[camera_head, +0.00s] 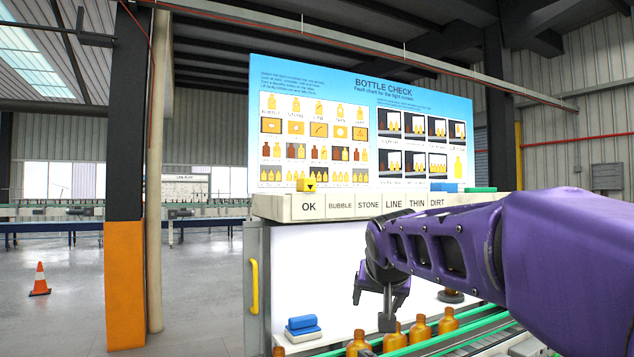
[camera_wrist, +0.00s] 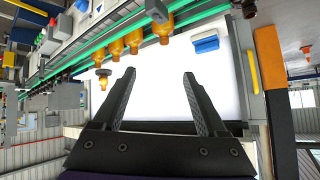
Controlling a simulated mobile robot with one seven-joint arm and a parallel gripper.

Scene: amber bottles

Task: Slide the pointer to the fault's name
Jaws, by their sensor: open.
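The pointer, a yellow block with a black down arrow (camera_head: 307,185), sits on the pale label rail (camera_head: 277,207) above the word OK. The rail reads OK, BUBBLE, STONE, LINE, THIN and DIRT from left to right. My gripper (camera_head: 387,318) hangs well below the rail, in front of the white lit panel (camera_head: 335,270), apart from the pointer. In the wrist view my gripper (camera_wrist: 159,75) has its two black fingers spread with nothing between them. Amber bottles (camera_head: 420,330) stand in a row on the conveyor. One bottle (camera_wrist: 102,80) stands apart from the row.
The bottle check chart (camera_head: 330,85) rises behind the rail. A blue block (camera_head: 445,187) and a green block (camera_head: 480,189) lie on the rail's right part. A blue and white block (camera_head: 302,327) is at the panel's lower left. A yellow handle (camera_head: 254,286) is on its left side.

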